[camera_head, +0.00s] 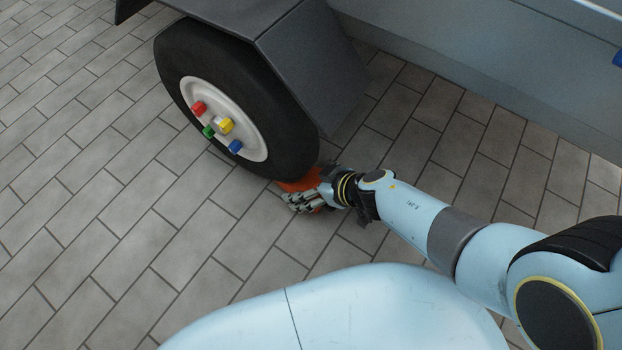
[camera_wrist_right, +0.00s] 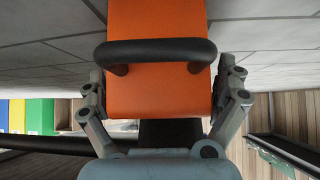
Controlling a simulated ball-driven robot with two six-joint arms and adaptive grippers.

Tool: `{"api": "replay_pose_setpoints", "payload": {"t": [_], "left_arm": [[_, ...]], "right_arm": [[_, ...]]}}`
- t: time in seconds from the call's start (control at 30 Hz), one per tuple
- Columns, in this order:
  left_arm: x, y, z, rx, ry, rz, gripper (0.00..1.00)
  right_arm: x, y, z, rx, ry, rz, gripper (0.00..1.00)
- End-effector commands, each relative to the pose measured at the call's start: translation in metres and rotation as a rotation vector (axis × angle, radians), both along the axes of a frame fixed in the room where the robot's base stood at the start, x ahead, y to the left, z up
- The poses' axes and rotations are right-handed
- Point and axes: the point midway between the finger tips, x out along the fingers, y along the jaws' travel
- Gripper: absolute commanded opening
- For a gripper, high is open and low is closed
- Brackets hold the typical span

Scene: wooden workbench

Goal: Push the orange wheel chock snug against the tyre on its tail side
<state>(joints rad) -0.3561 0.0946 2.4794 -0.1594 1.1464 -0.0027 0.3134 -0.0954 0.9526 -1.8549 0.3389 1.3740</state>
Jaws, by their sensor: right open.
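The black tyre (camera_head: 282,118) with a pale rim stands on the tiled floor under a dark mudguard. The orange wheel chock (camera_head: 297,184) lies on the floor at the tyre's lower right side, mostly hidden by my right gripper (camera_head: 306,196). In the head view it looks close to the tyre; I cannot tell whether they touch. In the right wrist view the chock (camera_wrist_right: 160,82) fills the middle, with a black handle (camera_wrist_right: 155,48) across it. My right gripper's open fingers (camera_wrist_right: 163,92) stand one on each side of it. My left gripper is not in view.
Red, green, yellow and blue nuts (camera_head: 226,126) sit on the wheel rim. A pale blue vehicle side (camera_head: 480,75) runs along the upper right. Grey floor tiles (camera_head: 90,240) are clear to the left. Coloured panels (camera_wrist_right: 40,116) show at left in the wrist view.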

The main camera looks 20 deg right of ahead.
Motion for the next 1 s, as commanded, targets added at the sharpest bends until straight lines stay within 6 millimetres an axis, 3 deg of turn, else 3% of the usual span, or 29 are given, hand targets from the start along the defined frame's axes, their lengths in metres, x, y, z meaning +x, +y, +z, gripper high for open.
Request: {"api": "replay_pose_setpoints", "payload": {"t": [0.27, 0.73, 1.0], "left_arm": [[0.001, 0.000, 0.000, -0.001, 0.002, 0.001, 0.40], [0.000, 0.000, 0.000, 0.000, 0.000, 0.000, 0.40], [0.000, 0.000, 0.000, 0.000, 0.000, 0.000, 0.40]], "right_arm": [[-0.006, -0.004, 0.007, 0.001, -0.002, 0.000, 1.00], [-0.058, -0.036, 0.067, -0.002, 0.000, 0.001, 1.00], [-0.071, -0.045, 0.084, 0.000, 0.000, 0.000, 1.00]]}}
